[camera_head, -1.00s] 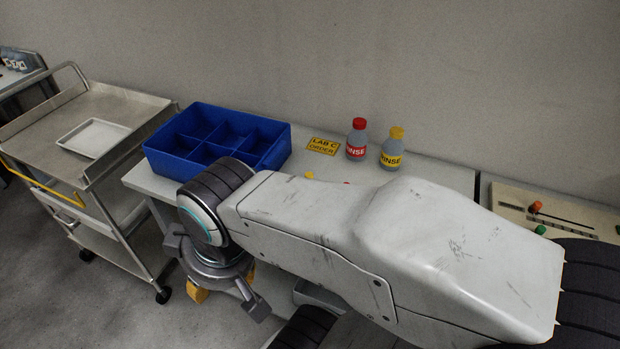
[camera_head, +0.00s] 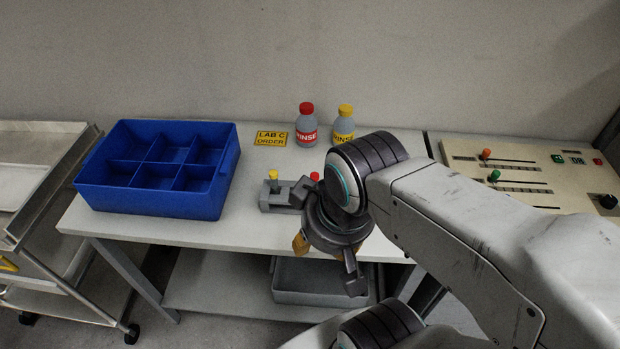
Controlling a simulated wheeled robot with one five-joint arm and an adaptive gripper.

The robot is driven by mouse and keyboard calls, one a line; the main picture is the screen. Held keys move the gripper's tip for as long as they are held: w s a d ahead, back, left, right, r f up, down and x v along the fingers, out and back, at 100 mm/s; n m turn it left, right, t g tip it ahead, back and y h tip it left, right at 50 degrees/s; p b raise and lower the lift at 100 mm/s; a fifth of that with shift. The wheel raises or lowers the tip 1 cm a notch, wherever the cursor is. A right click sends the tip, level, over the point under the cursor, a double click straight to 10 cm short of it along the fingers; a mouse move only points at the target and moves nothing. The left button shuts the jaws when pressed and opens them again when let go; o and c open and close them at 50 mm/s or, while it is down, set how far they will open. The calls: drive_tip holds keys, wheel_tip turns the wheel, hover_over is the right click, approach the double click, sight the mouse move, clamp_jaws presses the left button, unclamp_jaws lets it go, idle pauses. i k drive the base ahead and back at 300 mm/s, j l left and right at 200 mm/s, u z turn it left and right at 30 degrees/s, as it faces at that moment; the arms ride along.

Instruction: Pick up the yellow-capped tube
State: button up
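The yellow-capped tube (camera_head: 272,177) stands upright in a small grey rack (camera_head: 279,204) on the white table. Only its cap and a little of its upper part show. A red-capped tube (camera_head: 314,177) shows just to its right, partly hidden by my gripper. My gripper (camera_head: 328,248) points down near the table's front edge, to the right of and nearer than the yellow-capped tube. Its fingers look spread apart, with orange tips, and I see nothing between them. My wrist hides the right part of the rack.
A blue divided bin (camera_head: 150,204) stands left on the table (camera_head: 240,226). A control panel (camera_head: 530,172) is right, a metal cart (camera_head: 30,190) left.

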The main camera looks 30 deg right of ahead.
sight(273, 176)
drive_tip(key=z, duration=1.2)
drive_tip(key=k+j+u, duration=0.1)
drive_tip(key=j+u, duration=0.65)
drive_tip(key=u, duration=0.35)
drive_tip(key=i+j+u, duration=0.1)
drive_tip(key=u, duration=0.85)
drive_tip(key=i+j+u, duration=0.1)
drive_tip(key=u, duration=0.4)
drive_tip(key=i+u, duration=0.1)
drive_tip(key=u, duration=0.35)
